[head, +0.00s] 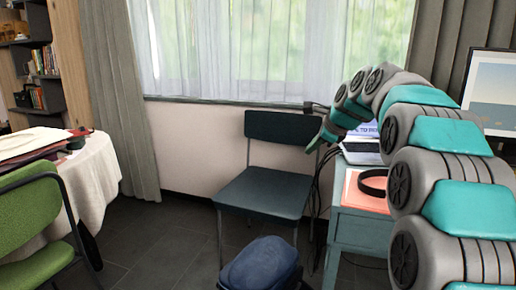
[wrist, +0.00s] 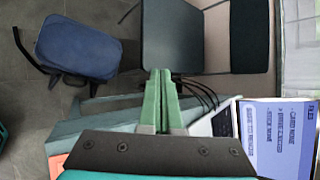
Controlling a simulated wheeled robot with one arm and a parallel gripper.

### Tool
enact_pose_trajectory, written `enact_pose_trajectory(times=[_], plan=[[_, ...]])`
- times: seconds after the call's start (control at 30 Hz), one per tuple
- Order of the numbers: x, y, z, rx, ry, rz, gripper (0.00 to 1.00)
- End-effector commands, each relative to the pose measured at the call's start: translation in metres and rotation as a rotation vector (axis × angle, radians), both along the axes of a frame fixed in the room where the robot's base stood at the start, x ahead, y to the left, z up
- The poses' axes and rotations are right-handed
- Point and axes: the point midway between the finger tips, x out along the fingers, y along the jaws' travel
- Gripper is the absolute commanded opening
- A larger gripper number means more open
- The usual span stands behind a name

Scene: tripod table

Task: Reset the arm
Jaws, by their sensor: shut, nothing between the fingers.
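My gripper (head: 314,146) is at the end of my raised, curled arm in the head view, in front of the window wall and near the back right corner of the dark chair. In the wrist view, the two green fingers of my gripper (wrist: 160,75) are together with nothing between them. They hang above the edge of the teal desk (wrist: 95,115), between the chair and the laptop. My arm hides part of the desk and laptop in the head view.
The dark chair (head: 264,192) stands by the window, with a blue backpack (head: 262,265) on the floor before it. A green chair (head: 32,222) and cloth-covered table (head: 95,180) stand left.

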Motion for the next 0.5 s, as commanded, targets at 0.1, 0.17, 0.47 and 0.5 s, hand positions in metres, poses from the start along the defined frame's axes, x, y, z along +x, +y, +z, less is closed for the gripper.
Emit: enact_pose_trajectory(times=[0.1, 0.17, 0.47, 0.5], plan=[[-0.014, 0.005, -0.008, -0.04, 0.015, 0.044, 0.0], [-0.022, 0.007, -0.012, -0.064, 0.021, 0.071, 0.0], [-0.083, 0.019, -0.043, -0.231, 0.069, 0.277, 0.0], [-0.095, 0.021, -0.05, -0.26, 0.08, 0.319, 0.0]])
